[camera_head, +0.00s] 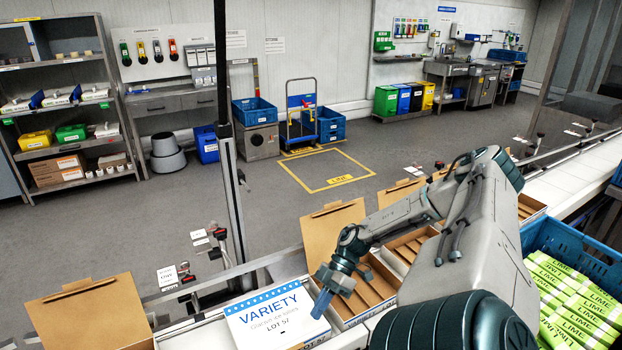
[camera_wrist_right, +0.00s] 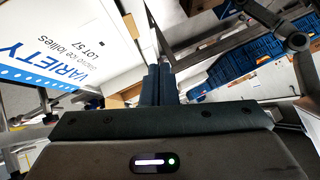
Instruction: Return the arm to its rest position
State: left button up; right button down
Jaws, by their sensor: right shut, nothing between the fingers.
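My right arm comes in from the lower right in the head view. Its gripper (camera_head: 321,302) points down at the right edge of a white VARIETY box lid (camera_head: 272,312), marked LOT 57. The fingers are shut with nothing between them. I cannot tell whether they touch the lid. In the right wrist view the closed fingers (camera_wrist_right: 158,82) show beside the VARIETY lid (camera_wrist_right: 65,50) at the left. My left gripper is out of view.
Open cardboard boxes with dividers (camera_head: 376,296) stand beside and behind my right arm. A blue crate (camera_head: 577,243) of green LIME packs (camera_head: 577,300) stands at the right. A dark upright post (camera_head: 221,60) rises behind the line. The floor (camera_head: 240,195) beyond is largely clear.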

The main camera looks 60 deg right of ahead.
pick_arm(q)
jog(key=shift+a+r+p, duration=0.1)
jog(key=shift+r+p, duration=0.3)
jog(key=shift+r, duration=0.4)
pick_arm(e)
jog(key=shift+s+d+r, duration=0.2)
jog(key=shift+d+r, duration=0.25)
jog(key=shift+d, duration=0.05)
